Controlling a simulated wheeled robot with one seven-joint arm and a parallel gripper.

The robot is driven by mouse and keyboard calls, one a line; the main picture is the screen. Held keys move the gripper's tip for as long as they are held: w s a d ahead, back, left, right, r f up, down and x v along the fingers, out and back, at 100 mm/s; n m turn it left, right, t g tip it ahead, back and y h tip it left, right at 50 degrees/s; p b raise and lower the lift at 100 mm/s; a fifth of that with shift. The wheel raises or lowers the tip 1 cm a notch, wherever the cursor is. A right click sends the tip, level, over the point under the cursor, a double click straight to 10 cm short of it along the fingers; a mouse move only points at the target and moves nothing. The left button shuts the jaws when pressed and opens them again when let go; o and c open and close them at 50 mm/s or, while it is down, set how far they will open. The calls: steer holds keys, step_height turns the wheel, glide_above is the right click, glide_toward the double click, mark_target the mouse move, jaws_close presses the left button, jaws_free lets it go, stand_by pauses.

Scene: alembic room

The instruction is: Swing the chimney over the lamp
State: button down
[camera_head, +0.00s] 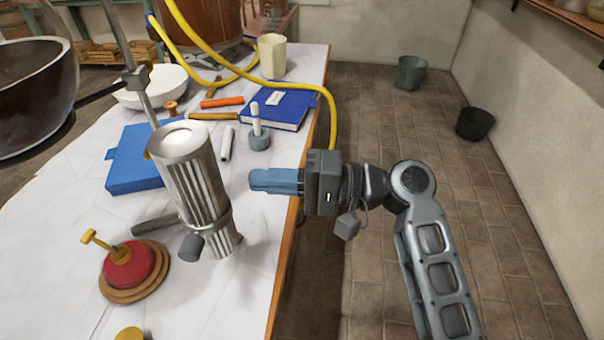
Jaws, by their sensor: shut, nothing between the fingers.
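The chimney (195,180) looks like a ribbed, shiny metal cylinder. It stands tilted in the picture near the middle of the table, with a dark clamp-like collar and knob low on it. A squat red body with a brass top (130,265), which I take for the lamp, sits on a round wooden base to the left and nearer; the chimney is beside it, not over it. My gripper (254,181) is right of the chimney, apart from it, above the table's right edge. Its blue fingers are together and hold nothing. The chimney's far side is hidden.
A metal stand rod (146,100) and a dark glass flask (35,85) rise at the left. A blue box (130,165), a blue book (280,108), a white bowl (150,88) and a yellow hose (333,110) lie behind. Floor right of the table (110,210) is mostly clear.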

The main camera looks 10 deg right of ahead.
steer(key=shift+s+a, duration=0.45)
steer(key=shift+a, duration=0.25)
steer(key=shift+s+a, duration=0.45)
steer(key=shift+a, duration=0.25)
